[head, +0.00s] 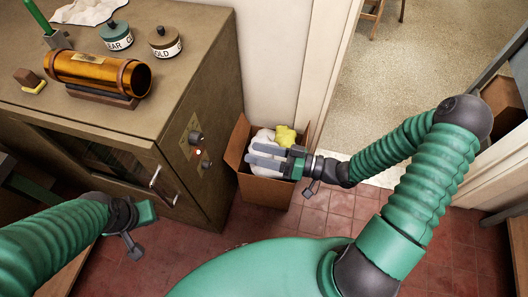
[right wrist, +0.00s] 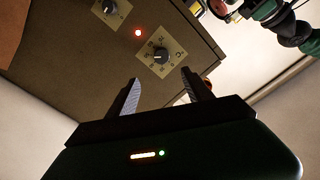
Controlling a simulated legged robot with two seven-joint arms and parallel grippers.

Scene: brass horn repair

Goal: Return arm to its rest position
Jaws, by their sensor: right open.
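My right arm reaches in from the right in the head view. Its gripper (head: 252,155) has its two grey fingers apart with nothing between them. It shows in front of the cabinet's side, over the open cardboard box (head: 264,190). In the right wrist view the gripper (right wrist: 163,90) is also open and empty, with the cabinet's control panel beyond the fingers. My left arm comes in from the lower left, and its wrist end (head: 135,222) is in front of the cabinet; its fingers do not show clearly.
White and yellow cloths (head: 286,136) fill the box. A doorway opens at the right.

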